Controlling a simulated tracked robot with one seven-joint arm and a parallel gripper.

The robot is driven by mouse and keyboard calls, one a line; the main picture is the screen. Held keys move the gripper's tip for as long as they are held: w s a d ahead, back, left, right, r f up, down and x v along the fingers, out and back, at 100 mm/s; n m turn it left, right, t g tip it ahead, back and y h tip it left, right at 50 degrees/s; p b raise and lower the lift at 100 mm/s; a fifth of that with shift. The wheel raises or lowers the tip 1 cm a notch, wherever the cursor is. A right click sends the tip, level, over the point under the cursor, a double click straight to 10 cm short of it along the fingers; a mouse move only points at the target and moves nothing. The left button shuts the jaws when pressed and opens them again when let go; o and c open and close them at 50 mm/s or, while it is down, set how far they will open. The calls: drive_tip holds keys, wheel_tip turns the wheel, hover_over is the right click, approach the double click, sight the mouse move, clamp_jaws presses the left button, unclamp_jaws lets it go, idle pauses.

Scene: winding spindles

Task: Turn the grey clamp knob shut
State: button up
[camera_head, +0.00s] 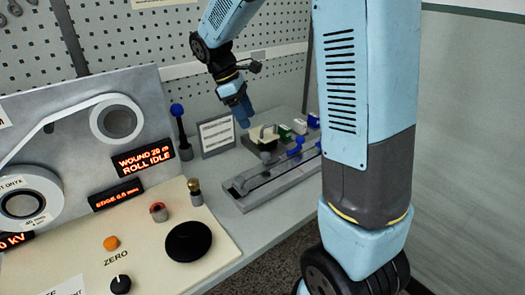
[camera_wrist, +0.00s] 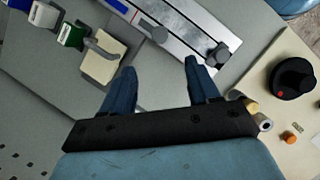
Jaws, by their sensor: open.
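The grey clamp knob (camera_wrist: 217,53) shows in the wrist view at the right end of a metal rail (camera_wrist: 185,30). In the head view a small grey part (camera_head: 238,183), which looks like the same knob, sits at the rail's near left end. My gripper (camera_wrist: 160,68) is open, with nothing between its two blue fingers. In the wrist view the knob lies beyond and to the right of the right fingertip, apart from it. In the head view my gripper (camera_head: 243,120) hangs above the bench, behind the rail. The knob's turn position is too small to tell.
A blue-topped lever (camera_head: 179,122) and a panel with a black knob (camera_head: 188,241) are at left.

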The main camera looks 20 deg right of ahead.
sight(265, 154)
drive_tip(key=x, duration=1.3)
drive_tip(key=shift+s+d+f, duration=0.1)
drive_tip(key=shift+f, duration=0.1)
drive_tip(key=shift+c, duration=0.3)
drive_tip(key=c, duration=0.9)
drive_tip(key=shift+c, duration=0.3)
